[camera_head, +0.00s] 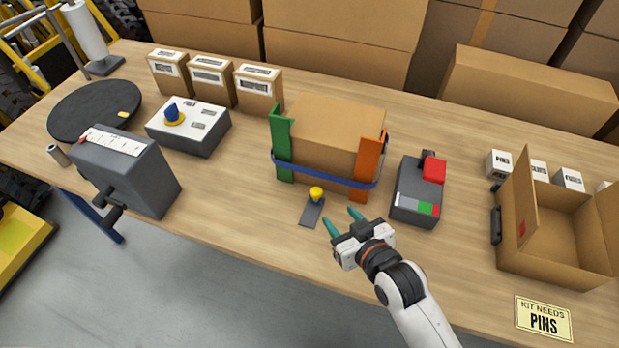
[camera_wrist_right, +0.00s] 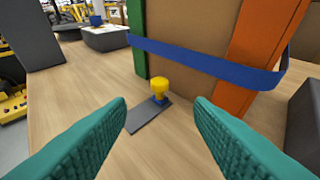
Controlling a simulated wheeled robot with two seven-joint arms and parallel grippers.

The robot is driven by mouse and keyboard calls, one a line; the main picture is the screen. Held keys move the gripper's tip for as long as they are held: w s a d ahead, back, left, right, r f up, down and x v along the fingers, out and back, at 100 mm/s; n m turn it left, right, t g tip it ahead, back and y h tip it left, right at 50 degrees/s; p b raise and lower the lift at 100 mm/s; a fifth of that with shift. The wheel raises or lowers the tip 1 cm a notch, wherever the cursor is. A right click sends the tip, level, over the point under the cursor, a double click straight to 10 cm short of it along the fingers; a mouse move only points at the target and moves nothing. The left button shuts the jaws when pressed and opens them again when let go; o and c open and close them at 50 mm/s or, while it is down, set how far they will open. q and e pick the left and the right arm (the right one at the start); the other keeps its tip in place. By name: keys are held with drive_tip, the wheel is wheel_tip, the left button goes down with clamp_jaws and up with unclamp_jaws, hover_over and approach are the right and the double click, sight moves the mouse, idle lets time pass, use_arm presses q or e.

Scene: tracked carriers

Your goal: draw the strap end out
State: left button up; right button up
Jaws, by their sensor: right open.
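A blue strap (camera_head: 323,180) runs around the front of a brown carton (camera_head: 325,115) between a green post (camera_head: 281,145) and an orange post (camera_head: 367,170). A yellow knob (camera_head: 317,192) stands just below the strap, by a flat grey plate (camera_head: 311,213) on the table. In the right wrist view the knob (camera_wrist_right: 159,87) is ahead, between my fingers' directions, apart from both. I cannot tell how the knob joins the strap. My right gripper (camera_head: 343,221) is open and empty, its teal fingertips just right of the plate. My left gripper is not in view.
A grey box with a red block (camera_head: 418,190) stands close to the right of the carton. An open carton (camera_head: 550,245) is at the right, beside a "KIT NEEDS PINS" card (camera_head: 543,318). Left are a control box (camera_head: 188,127) and a grey dispenser (camera_head: 130,175). Table front-centre is clear.

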sight(319, 194)
drive_tip(key=shift+w+a+f, duration=0.1)
drive_tip(key=shift+w+a, duration=0.15)
drive_tip(key=shift+w, duration=0.15)
drive_tip(key=shift+w+f, duration=0.1)
drive_tip(key=shift+w, duration=0.1)
drive_tip(key=x, duration=0.4)
drive_tip(key=shift+w+a, duration=0.1)
drive_tip(key=shift+a, duration=0.05)
drive_tip(key=x, duration=0.3)
drive_tip(key=shift+w+f, duration=0.15)
drive_tip(key=shift+f, duration=0.05)
drive_tip(key=shift+x, duration=0.85)
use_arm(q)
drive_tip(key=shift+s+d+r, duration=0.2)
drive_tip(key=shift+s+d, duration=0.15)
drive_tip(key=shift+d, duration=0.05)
use_arm(e)
drive_tip(key=shift+a, duration=0.1)
